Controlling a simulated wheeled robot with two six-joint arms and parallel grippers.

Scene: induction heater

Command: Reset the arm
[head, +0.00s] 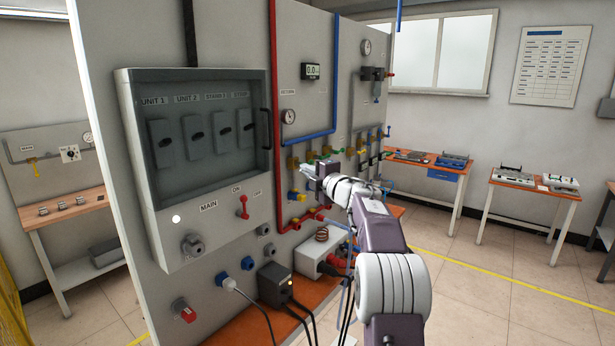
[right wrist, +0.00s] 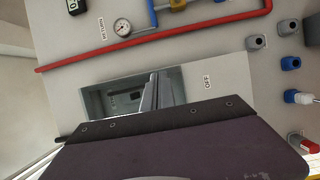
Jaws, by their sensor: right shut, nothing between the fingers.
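My right arm (head: 392,285) reaches up from the bottom right of the head view. It is bent at the elbow, and its wrist points left toward the wall panel (head: 240,35). My right gripper (head: 312,174) is shut and empty, in front of the valves and pipes on the panel. I cannot tell how far it is from them. In the right wrist view, a dark purple part of my gripper fills the lower middle and hides what lies behind it. My left gripper is in neither view.
A grey breaker cabinet (head: 195,88) with a red main switch (head: 243,207) is left of my gripper. Red pipes (head: 275,100), blue pipes (head: 335,75) and yellow valves are close by. A white box (head: 313,250) and black cables sit below. Open floor (head: 500,290) is at right.

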